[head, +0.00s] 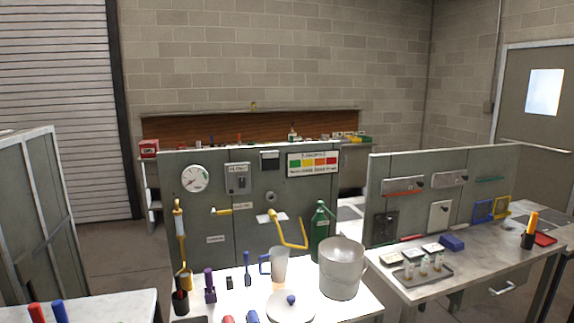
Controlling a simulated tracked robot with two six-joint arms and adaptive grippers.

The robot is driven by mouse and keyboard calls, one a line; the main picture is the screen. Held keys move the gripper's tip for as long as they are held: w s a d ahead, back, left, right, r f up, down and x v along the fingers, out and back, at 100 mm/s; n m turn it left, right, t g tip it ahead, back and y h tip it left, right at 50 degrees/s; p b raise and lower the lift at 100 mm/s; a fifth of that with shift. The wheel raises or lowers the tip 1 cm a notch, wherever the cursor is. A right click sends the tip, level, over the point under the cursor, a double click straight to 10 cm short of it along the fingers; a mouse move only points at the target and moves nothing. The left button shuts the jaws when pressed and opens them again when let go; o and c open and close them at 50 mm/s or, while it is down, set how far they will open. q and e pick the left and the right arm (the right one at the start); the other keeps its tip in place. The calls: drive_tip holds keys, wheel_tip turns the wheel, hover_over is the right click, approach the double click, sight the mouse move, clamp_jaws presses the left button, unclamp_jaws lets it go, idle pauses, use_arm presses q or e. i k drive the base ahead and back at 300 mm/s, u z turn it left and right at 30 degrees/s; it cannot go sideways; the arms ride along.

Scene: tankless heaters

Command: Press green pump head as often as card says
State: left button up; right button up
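A green pump bottle (320,240) stands upright on the near white table, against the grey panel and just left of a large grey pot. Its green pump head (321,206) is on top. A white card with green, yellow and red fields (313,164) is fixed high on the panel; its text is too small to read. A small white card or plate (270,218) is lower on the panel, partly behind a yellow bent tube. I cannot tell which one is the task's card. Neither of my grippers is in view.
The grey pot (341,268) stands close right of the bottle. The yellow bent tube (291,238) and a translucent jug (279,266) are left of it. A lid with a blue knob (291,305) lies in front. A right-hand table (465,262) holds a tray (422,276) with small vials.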

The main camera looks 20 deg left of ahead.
sight(320, 203)
drive_tip(key=u, duration=0.35)
drive_tip(key=i, duration=1)
drive_tip(key=u, duration=0.25)
drive_tip(key=k, duration=0.5)
drive_tip(key=z, duration=1.45)
drive_tip(key=i, duration=0.1)
drive_tip(key=u, duration=2.9)
drive_tip(key=i, duration=0.2)
drive_tip(key=u, duration=1.8)
